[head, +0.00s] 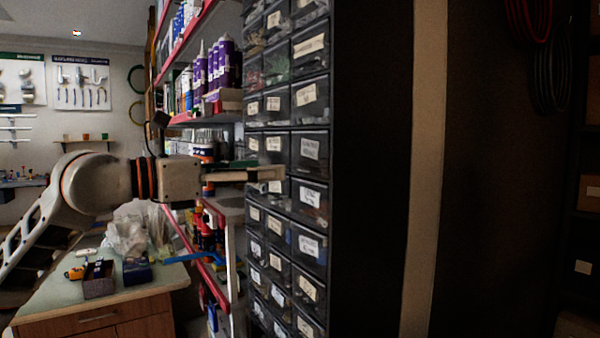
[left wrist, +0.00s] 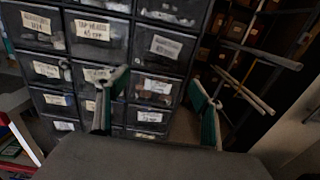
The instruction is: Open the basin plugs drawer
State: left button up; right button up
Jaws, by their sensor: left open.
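A dark cabinet of small labelled drawers (head: 311,114) stands at the centre of the head view and fills much of the left wrist view (left wrist: 98,39). All the drawers in view look shut. The labels are mostly too small or blurred to read, so I cannot tell which drawer is the basin plugs one. My left gripper (head: 268,180) is at the cabinet's front, around mid height. In the left wrist view the gripper (left wrist: 158,82) is open, its two fingers apart with a labelled drawer front (left wrist: 156,87) showing between them. I cannot tell whether they touch it. My right gripper is out of view.
Shelves (head: 186,117) with purple-labelled tubes (head: 212,66) stand left of the cabinet. A workbench (head: 140,285) with a plastic bag (head: 130,232) and small boxes (head: 99,280) is at lower left. In the left wrist view, a rack with protruding bars (left wrist: 262,55) stands to the right.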

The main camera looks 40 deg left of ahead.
aim_at(307, 163)
pick_arm(q)
jog(key=p+x, duration=0.2)
jog(key=x, duration=0.3)
jog(key=shift+w+r+p, duration=0.1)
jog(key=shift+r+p, duration=0.25)
jog(key=shift+p, duration=0.05)
jog(key=shift+w+p, duration=0.4)
jog(key=shift+p, duration=0.05)
jog(key=shift+w+d+f, duration=0.15)
jog(key=shift+w+d, duration=0.05)
jog(key=shift+w+d+f+p, duration=0.25)
jog(key=shift+w+p, duration=0.15)
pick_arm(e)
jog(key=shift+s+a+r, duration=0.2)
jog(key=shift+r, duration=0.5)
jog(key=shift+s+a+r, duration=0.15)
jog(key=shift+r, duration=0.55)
pick_arm(q)
jog(key=c, duration=1.6)
jog(key=shift+f, duration=0.1)
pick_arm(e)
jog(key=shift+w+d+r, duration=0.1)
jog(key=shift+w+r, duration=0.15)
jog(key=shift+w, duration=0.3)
